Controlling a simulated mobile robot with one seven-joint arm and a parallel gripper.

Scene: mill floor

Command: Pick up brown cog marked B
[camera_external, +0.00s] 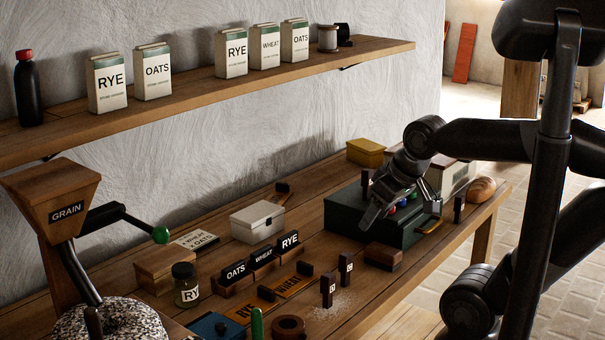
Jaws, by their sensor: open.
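Two upright brown cogs with small pale marks stand on the bench near its front edge. The nearer cog (327,291) stands by a patch of pale powder, and the other cog (346,268) is just behind it to the right. The marks are too small to tell surely which one is B. My gripper (400,214) is open and empty, pointing down over the dark green box (345,216) with coloured knobs. It is up and to the right of both cogs, apart from them, and hides part of the box.
A brown block (383,256) lies between the box and the cogs. Labelled holders (263,259), orange plates (297,285), a brown ring (288,327) and a green upright piece (257,324) crowd the left. A wall shelf (200,86) with packets runs above the bench.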

